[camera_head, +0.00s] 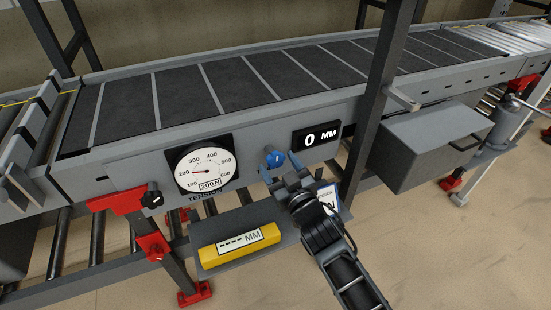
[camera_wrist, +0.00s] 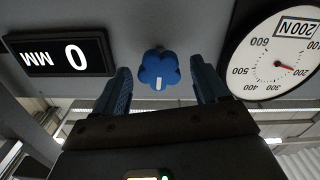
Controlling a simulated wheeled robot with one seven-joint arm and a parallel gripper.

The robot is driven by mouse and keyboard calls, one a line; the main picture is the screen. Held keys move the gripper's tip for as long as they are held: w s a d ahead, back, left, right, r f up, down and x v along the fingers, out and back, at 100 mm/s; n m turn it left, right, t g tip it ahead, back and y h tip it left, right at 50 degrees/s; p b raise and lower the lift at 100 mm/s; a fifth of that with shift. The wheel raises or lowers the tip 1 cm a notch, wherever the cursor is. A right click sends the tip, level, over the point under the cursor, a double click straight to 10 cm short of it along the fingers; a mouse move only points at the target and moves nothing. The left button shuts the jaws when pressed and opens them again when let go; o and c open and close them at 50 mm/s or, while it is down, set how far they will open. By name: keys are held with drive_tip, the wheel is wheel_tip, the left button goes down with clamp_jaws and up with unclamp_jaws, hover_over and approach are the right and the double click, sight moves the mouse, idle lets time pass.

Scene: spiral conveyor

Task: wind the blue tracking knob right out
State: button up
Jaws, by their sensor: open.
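The blue tracking knob (camera_head: 275,158) sticks out of the conveyor's grey side panel, between the tension dial and the black display. In the wrist view the lobed blue knob (camera_wrist: 160,68), with a white mark on it, sits just beyond and between my fingertips. My gripper (camera_head: 285,177) is open and stands just in front of the knob; its two blue fingers (camera_wrist: 162,85) are apart, one on each side, with no contact visible. The display (camera_head: 316,137) reads 0 MM; it also shows upside down in the wrist view (camera_wrist: 62,57).
The tension dial (camera_head: 205,163) reads near 200 N, with a black knob (camera_head: 152,196) to its left. Below, a grey shelf (camera_head: 213,264) bears a yellow gauge (camera_head: 239,246). A dark upright post (camera_head: 376,95) and a grey box (camera_head: 430,145) stand to the right.

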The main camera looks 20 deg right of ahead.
drive_tip(key=shift+w, duration=1.35)
drive_tip(key=shift+c, duration=0.2)
drive_tip(key=c, duration=1)
